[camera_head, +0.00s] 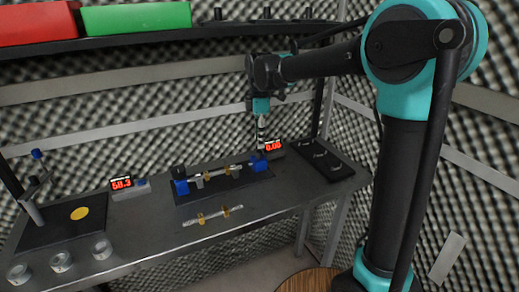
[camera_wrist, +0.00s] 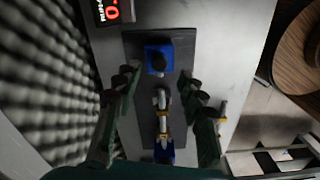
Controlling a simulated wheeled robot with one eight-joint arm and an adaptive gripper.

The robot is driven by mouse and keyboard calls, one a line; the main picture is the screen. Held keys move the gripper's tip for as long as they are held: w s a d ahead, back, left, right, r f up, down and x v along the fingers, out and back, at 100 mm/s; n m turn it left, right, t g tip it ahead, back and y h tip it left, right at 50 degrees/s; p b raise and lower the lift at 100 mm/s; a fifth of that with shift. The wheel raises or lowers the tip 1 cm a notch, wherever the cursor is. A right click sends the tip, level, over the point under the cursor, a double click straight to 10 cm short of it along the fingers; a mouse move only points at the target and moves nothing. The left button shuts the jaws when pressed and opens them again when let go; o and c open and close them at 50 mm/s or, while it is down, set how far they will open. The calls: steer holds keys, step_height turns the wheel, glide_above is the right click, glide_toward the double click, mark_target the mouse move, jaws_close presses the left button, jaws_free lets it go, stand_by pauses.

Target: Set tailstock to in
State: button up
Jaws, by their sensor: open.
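A dark fixture plate (camera_head: 222,187) on the bench carries a blue block at each end. The right block (camera_head: 260,162) has a dark knob on top and also shows at the top in the wrist view (camera_wrist: 150,68). I take it for the tailstock, but no label shows. The left block (camera_head: 181,187) is at the bottom in the wrist view (camera_wrist: 164,153). A silver shaft with brass rings (camera_head: 215,174) lies between the blocks. My gripper (camera_wrist: 160,88) is open and empty above the fixture, its fingers spread either side of the right block's end, apparently touching nothing.
A display reading 0.00 (camera_head: 273,145) stands behind the right block. A second ringed shaft (camera_head: 212,215) lies on the bench in front. A black panel with knobs (camera_head: 325,158) is to the right. A display reading 58.3 (camera_head: 121,184) and several metal rings are left. A shelf (camera_head: 200,37) hangs above.

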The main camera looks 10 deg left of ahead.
mark_target(259, 151)
steer(key=shift+f, duration=2.4)
jaws_close()
